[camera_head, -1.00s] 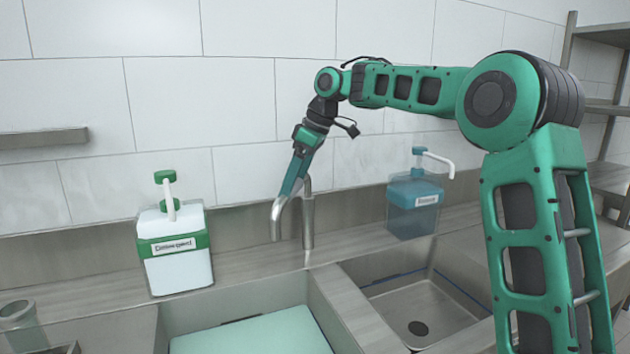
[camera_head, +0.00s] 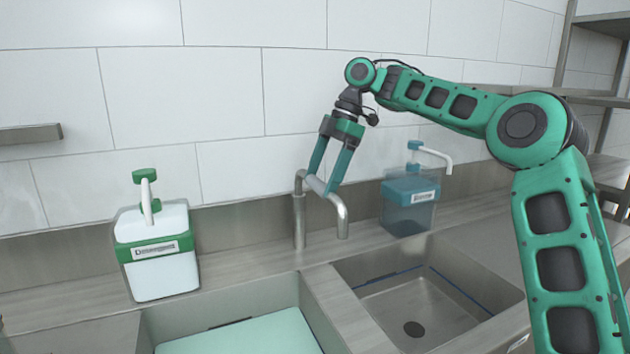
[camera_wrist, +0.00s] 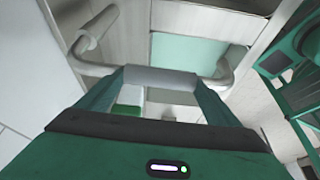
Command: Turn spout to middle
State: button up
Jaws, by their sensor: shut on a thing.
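The metal spout (camera_head: 341,212) rises from its upright post (camera_head: 299,225) on the ledge behind the sinks. It bends over to the right of the post, and its downturned end hangs near the back of the divider between the two basins. My gripper (camera_head: 322,184) reaches down from above, with one finger on each side of the spout's top stretch, and is shut on it. In the wrist view the spout's straight stretch (camera_wrist: 160,79) lies between my two fingers (camera_wrist: 157,92), with bent pipe on both sides.
A white and green soap dispenser (camera_head: 160,262) stands left on the ledge. A blue dispenser (camera_head: 408,212) stands close behind and right of the spout. The left basin (camera_head: 225,311) holds a pale green panel (camera_head: 245,336). The right basin (camera_head: 445,310) looks empty.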

jog(key=shift+w+d+r, duration=0.15)
jog(key=shift+w+d, duration=0.05)
jog(key=shift+d, duration=0.05)
jog(key=o, duration=1.4)
jog(key=shift+a, duration=0.1)
jog(key=v, duration=1)
jog(key=shift+w+r, duration=0.25)
jog(key=shift+r, duration=0.05)
